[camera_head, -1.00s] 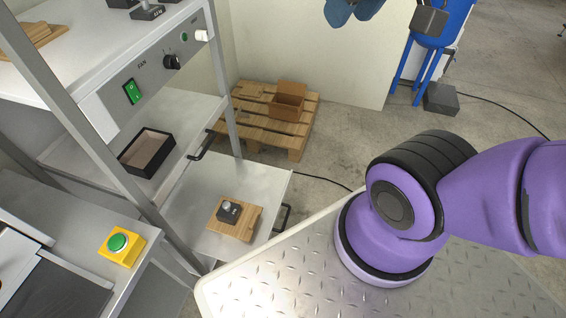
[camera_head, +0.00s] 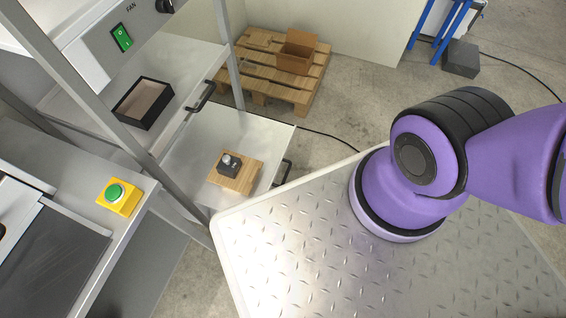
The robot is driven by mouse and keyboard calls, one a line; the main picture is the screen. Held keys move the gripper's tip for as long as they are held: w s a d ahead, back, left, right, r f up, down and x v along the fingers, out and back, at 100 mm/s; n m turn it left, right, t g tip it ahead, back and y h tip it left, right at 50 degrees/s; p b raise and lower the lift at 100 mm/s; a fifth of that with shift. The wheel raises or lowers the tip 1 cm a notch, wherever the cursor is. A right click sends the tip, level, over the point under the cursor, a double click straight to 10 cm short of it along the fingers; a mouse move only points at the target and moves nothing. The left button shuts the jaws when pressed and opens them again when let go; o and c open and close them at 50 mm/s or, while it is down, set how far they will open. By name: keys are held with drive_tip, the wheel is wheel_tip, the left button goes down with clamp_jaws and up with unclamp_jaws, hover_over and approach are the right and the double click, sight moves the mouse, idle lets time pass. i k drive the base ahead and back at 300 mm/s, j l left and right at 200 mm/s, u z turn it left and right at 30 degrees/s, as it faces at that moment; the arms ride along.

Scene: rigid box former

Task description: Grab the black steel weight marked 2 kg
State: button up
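A small dark weight (camera_head: 230,166) with a silver knob sits on a wooden board (camera_head: 243,180). The board lies on a light pull-out shelf (camera_head: 205,139) low on the metal rack. White marking shows on the weight, but it is too small to read. In this view I see the purple links of my arm at the right, over my tread-plate deck. My gripper is out of view, so its state is hidden.
A black open box (camera_head: 144,103) sits on the shelf to the left. A yellow box with a green button (camera_head: 119,197) is on the bench at the left. A pallet (camera_head: 262,84) with a cardboard box (camera_head: 296,52) stands behind. Rack posts and drawer handles border the pull-out shelf.

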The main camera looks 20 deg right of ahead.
sight(229, 165)
drive_tip(key=k+j+z, duration=0.15)
drive_tip(key=j, duration=0.25)
drive_tip(key=k+j+z, duration=0.1)
drive_tip(key=j, duration=0.25)
drive_tip(key=k+j+z, duration=0.15)
drive_tip(key=k+j, duration=0.1)
drive_tip(key=j, duration=0.1)
